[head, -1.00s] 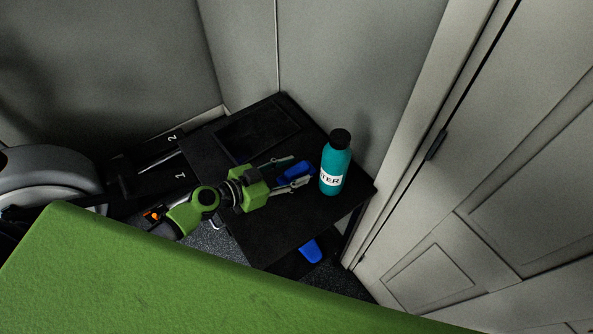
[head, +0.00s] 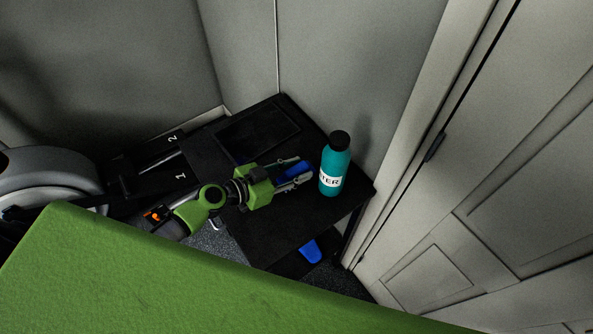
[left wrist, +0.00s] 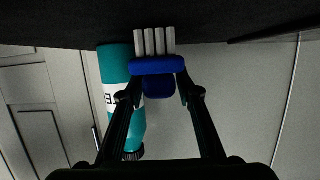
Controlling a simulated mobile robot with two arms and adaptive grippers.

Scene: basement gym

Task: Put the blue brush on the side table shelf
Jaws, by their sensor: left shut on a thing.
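The blue brush (head: 292,171) is at the black side table's top (head: 285,220), left of the teal bottle. My left gripper (head: 297,173) is shut on it, one finger on each side. In the left wrist view the blue brush (left wrist: 158,67) sits between the two fingers (left wrist: 157,92), its pale bristles toward the dark tabletop (left wrist: 220,22). I cannot tell whether it still touches the top. The lower shelf (head: 287,265) shows only in part under the top. My right gripper is not in view.
A teal bottle (head: 334,170) with a black cap stands upright close to the gripper's fingertips. A blue object (head: 311,250) lies low, by the lower shelf. A dark tray-like panel (head: 258,133) lies on the tabletop's back left. Walls and a door (head: 470,200) close in behind and right.

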